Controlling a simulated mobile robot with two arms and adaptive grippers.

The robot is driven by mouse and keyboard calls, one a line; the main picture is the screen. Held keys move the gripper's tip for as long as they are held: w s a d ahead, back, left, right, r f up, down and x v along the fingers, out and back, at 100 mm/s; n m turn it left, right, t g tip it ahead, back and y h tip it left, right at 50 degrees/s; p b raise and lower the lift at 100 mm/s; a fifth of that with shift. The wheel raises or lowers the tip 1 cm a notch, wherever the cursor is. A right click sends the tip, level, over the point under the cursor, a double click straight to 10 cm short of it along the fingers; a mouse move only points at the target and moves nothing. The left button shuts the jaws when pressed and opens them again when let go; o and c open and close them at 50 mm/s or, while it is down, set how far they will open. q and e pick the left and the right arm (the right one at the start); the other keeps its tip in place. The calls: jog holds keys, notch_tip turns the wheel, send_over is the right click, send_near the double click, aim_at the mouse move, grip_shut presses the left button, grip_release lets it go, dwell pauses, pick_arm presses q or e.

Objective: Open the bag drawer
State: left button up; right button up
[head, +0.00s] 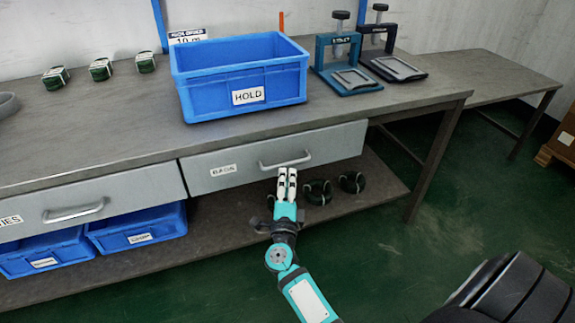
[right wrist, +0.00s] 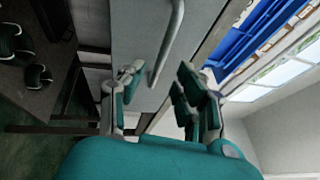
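The bag drawer (head: 225,172) has a grey front, a label reading "BAGS" and a metal bar handle (head: 286,161). It sits under the tabletop and looks closed. My right gripper (head: 287,174) is just in front of and below the handle in the head view. In the right wrist view the gripper (right wrist: 158,84) has its fingers spread apart. The handle (right wrist: 172,42) lies ahead, its near end in the gap between the fingers, without clear contact. My left gripper is not in view.
A blue "HOLD" bin (head: 210,98) stands on the workbench (head: 110,135) above the drawer. Another drawer (head: 130,192) is to the left. Blue bins (head: 140,232) and dark coils (head: 318,192) are on the lower shelf. Two presses (head: 345,78) stand at the back right.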

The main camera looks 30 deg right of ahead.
aim_at(288, 163)
jog(key=x, duration=0.6)
jog(key=shift+c, duration=0.2)
grip_shut()
